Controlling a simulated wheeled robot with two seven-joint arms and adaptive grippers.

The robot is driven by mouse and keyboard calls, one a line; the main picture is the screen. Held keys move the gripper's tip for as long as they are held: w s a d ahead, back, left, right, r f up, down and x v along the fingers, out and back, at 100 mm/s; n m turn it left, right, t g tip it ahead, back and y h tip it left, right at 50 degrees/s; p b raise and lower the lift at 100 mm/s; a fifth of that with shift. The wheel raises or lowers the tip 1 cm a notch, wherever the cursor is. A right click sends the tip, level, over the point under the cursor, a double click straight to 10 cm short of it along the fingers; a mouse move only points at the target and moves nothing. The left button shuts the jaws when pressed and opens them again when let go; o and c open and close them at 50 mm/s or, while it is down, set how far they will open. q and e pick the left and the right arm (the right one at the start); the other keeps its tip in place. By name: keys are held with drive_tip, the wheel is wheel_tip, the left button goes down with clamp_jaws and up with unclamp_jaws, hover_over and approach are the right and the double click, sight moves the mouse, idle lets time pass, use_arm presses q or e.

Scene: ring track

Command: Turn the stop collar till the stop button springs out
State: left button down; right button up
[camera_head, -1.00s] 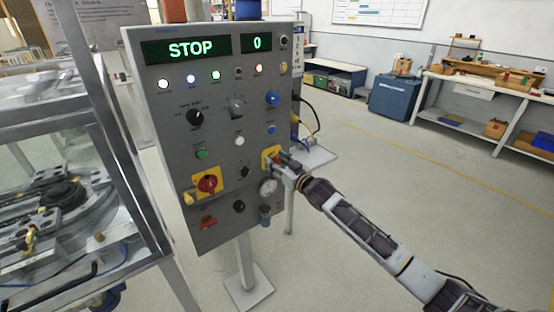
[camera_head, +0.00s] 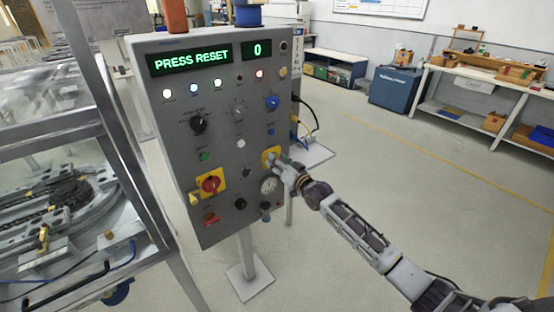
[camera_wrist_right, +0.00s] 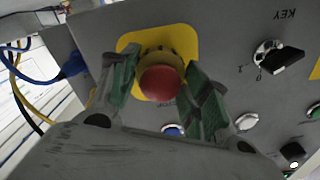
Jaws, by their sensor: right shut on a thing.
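The stop button (camera_wrist_right: 161,84) is a red knob in the right wrist view, with the yellowish stop collar (camera_wrist_right: 172,58) around its base on a yellow plate (camera_wrist_right: 128,43). My right gripper (camera_head: 277,163) is at this plate, low on the right side of the grey control panel (camera_head: 222,128). Its two green-padded fingers are on either side of the button, shut on the collar. In the head view the gripper hides the button. The panel's display (camera_head: 191,58) reads PRESS RESET. My left gripper is not in view.
A key switch (camera_wrist_right: 275,57) shows in the wrist view. A metal-framed machine (camera_head: 75,215) stands at left. The floor at right is open.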

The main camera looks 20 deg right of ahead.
drive_tip(key=shift+r+m+p, duration=0.1)
drive_tip(key=shift+m+p, duration=0.25)
drive_tip(key=shift+m, duration=0.35)
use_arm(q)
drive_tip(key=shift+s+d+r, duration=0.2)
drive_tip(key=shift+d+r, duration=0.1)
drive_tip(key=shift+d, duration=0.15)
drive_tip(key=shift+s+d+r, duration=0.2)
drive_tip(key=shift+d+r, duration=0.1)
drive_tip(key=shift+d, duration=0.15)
use_arm(e)
drive_tip(key=shift+m, duration=0.3)
drive_tip(key=o, duration=1)
drive_tip(key=shift+d, duration=0.1)
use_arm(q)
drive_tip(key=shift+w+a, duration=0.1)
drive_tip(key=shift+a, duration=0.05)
use_arm(e)
drive_tip(key=v, duration=1.2)
